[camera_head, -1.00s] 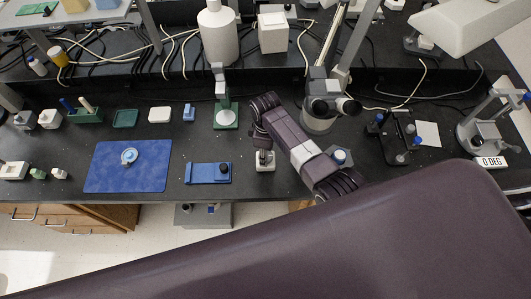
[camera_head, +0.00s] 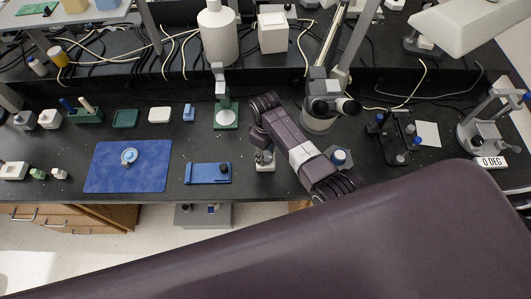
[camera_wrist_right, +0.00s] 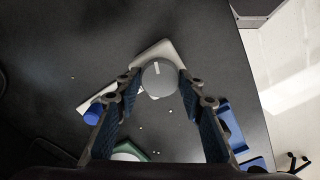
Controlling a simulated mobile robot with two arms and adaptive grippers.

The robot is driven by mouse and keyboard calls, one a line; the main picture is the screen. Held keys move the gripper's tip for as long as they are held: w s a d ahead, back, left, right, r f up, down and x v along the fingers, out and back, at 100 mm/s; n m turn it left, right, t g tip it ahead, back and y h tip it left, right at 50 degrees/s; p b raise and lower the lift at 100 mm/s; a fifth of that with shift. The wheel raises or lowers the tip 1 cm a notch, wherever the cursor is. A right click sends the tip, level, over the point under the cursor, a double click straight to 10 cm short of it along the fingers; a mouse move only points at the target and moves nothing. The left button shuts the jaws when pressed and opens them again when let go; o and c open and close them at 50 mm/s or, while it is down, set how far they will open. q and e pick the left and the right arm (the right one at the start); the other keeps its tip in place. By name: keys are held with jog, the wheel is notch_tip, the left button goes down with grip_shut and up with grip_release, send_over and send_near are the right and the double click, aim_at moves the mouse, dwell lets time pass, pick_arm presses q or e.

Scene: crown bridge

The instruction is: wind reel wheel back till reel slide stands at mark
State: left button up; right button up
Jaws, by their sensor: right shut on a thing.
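A grey round wheel (camera_wrist_right: 160,78) with a white line on its top shows in the right wrist view. It sits over a pale base (camera_wrist_right: 152,52), which shows in the head view as a small white block (camera_head: 265,168). My right gripper (camera_wrist_right: 158,86) has one finger on each side of the wheel and is shut on it. In the head view my right gripper (camera_head: 264,155) hangs over the block and hides much of it. I cannot make out the reel slide or its mark. My left gripper is not in view.
A blue fixture with a black knob (camera_head: 205,173) lies just left of the gripper. A green-based stand (camera_head: 227,116) and a microscope (camera_head: 320,112) stand behind. A blue mat (camera_head: 110,172) lies further left. The bench's front edge is close.

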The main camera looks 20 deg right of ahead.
aim_at(266, 156)
jog(key=o, duration=1.2)
jog(key=shift+c, duration=0.2)
notch_tip(266, 156, up, 12)
